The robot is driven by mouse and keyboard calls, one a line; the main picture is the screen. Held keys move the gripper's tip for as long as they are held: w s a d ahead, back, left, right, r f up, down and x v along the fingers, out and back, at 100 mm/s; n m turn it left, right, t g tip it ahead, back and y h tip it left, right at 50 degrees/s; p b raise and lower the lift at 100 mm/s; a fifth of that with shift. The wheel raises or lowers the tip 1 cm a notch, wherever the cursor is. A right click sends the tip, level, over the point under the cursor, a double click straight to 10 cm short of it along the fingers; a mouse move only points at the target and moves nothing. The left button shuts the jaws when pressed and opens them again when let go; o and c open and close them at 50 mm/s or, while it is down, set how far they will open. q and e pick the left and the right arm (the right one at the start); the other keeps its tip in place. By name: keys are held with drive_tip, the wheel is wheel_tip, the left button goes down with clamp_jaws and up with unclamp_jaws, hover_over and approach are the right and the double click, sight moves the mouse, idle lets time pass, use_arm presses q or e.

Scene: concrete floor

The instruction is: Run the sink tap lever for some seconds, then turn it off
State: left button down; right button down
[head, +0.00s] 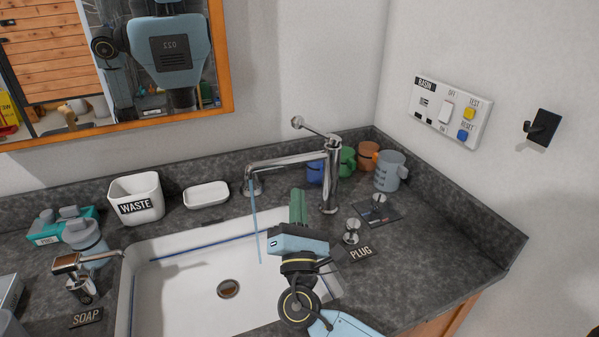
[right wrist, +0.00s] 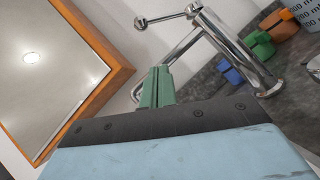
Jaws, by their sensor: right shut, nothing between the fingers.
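The chrome sink tap (head: 329,180) stands behind the white basin (head: 180,285), with its spout reaching left over the basin. Its lever (head: 318,129) points up and left from the top of the post and ends in a ball knob. A thin blue stream of water (head: 256,225) falls from the spout. My right gripper (head: 298,192) has green fingers, shut and empty, in front of the tap and below the lever, apart from it. In the right wrist view the fingers (right wrist: 157,75) point up, with the lever (right wrist: 166,18) beyond them. My left gripper is out of view.
A white waste cup (head: 136,196), a soap dish (head: 206,194) and a soap dispenser (head: 75,275) stand left. Several coloured mugs, including a grey one (head: 389,172), sit behind the tap at right. A plug (head: 351,232) lies right of the basin. A mirror (head: 222,60) hangs above.

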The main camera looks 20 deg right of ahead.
drive_tip(key=r+p+x, duration=0.1)
drive_tip(key=x, duration=0.5)
drive_tip(key=s+d+r+p+x, duration=0.1)
drive_tip(key=p+x, duration=0.1)
drive_tip(key=x, duration=0.4)
drive_tip(key=shift+s+d, duration=0.15)
drive_tip(key=shift+s, duration=0.05)
drive_tip(key=shift+d+r+m, duration=0.25)
drive_tip(key=shift+r+m, duration=0.25)
drive_tip(key=shift+r, duration=0.05)
